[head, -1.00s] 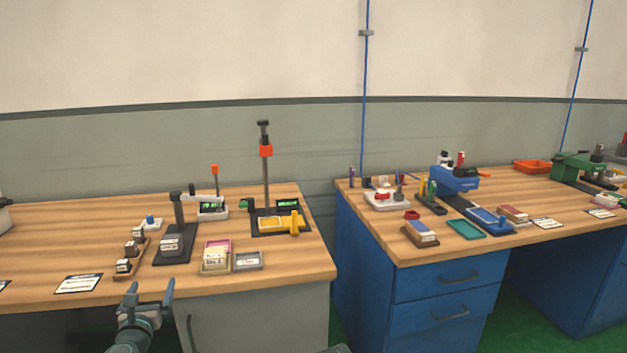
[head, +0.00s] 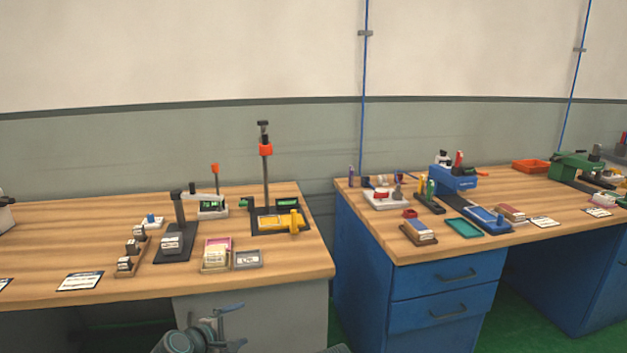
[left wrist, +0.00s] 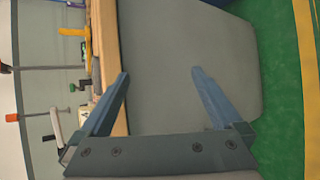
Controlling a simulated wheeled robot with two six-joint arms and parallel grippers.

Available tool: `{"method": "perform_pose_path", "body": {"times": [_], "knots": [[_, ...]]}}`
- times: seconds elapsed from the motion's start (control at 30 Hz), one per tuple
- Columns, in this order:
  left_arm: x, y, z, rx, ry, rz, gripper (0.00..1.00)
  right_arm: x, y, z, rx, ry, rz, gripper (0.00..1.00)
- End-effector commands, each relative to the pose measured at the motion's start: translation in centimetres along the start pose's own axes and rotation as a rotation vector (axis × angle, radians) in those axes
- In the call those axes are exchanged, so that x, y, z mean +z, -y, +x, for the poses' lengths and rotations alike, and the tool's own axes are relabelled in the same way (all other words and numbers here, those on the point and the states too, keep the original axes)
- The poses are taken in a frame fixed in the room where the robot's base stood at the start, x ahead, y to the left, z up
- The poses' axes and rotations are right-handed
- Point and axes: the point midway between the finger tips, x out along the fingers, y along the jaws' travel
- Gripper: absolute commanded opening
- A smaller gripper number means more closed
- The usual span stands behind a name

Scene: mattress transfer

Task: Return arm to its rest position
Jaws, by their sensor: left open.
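My left gripper (head: 236,325) is low in the head view, in front of the left workbench (head: 130,285) and below its top edge. It is open, with nothing between its fingers. In the left wrist view, the two fingers of my left gripper (left wrist: 160,95) stand wide apart. The grey side of the workbench cabinet (left wrist: 170,60) shows behind and between them. My right gripper is not in view.
A blue bench (head: 450,290) stands to the right, past a narrow gap. Green floor (left wrist: 285,120) lies below.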

Motion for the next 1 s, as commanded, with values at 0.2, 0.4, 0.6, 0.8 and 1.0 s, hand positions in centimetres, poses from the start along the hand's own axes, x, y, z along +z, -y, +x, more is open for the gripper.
{"method": "perform_pose_path", "body": {"times": [0.2, 0.4, 0.6, 0.8, 1.0], "knots": [[3.6, 10.4, 0.2, -0.497, 0.155, 0.738, 1.00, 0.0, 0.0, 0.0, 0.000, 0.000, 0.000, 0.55], [3.2, 15.6, -2.7, -0.833, 0.314, 1.154, 1.00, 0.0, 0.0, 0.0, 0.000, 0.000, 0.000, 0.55], [3.7, 15.8, -6.1, -1.034, 0.436, 1.364, 1.00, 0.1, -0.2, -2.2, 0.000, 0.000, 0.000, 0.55], [6.8, 13.1, -7.9, -1.049, 0.470, 1.404, 1.00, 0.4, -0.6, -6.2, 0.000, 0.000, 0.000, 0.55], [11.1, 9.2, -10.7, -1.073, 0.520, 1.463, 1.00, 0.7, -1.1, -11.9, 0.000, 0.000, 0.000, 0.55]]}}
